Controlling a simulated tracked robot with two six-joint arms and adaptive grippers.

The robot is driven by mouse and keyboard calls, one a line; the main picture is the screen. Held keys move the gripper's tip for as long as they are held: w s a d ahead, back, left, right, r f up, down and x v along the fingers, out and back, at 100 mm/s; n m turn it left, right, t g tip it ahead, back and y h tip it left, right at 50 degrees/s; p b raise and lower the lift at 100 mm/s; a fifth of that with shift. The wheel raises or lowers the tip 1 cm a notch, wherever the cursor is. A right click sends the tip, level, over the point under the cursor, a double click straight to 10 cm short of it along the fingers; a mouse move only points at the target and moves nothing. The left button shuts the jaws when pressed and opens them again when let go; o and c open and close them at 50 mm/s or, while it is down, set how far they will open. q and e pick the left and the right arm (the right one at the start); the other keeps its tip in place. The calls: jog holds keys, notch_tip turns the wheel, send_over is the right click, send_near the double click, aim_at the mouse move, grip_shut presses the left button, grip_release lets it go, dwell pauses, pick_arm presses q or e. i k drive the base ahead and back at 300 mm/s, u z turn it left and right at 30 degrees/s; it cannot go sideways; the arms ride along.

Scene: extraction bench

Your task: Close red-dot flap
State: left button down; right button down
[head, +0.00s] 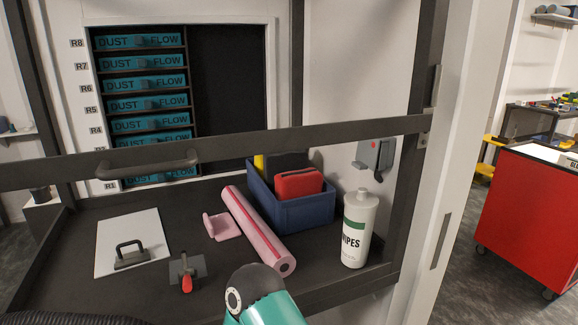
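I cannot make out a flap with a red dot in the head view. A dark horizontal bar (250,147) with a curved handle (150,165) crosses the front of the bench opening. A white panel (130,228) with a black handle (130,254) lies on the dark bench top (110,291). To its right is a small grey plate with a red-tipped lever (187,279). A teal and dark part of my arm shows at the bottom middle. Neither gripper shows.
A pink roll (255,228), a small pink piece (221,227), a blue crate (298,213) holding a red case (298,183), and a white wipes bottle (358,230) occupy the bench's right half. Teal drawers (147,84) stand behind. A red cabinet (528,215) is outside, right.

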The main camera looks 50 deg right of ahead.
aim_at(367, 151)
jog(key=z, duration=0.85)
jog(key=i, duration=0.1)
jog(key=u, duration=1.95)
jog(key=k, duration=1)
jog(key=u, duration=1.4)
jog(key=i, duration=0.1)
jog(key=z, duration=3.3)
jog(key=k, duration=0.15)
jog(key=u, duration=0.05)
jog(key=i, duration=0.5)
jog(key=u, duration=0.2)
jog(key=k, duration=0.5)
jog(key=u, duration=0.05)
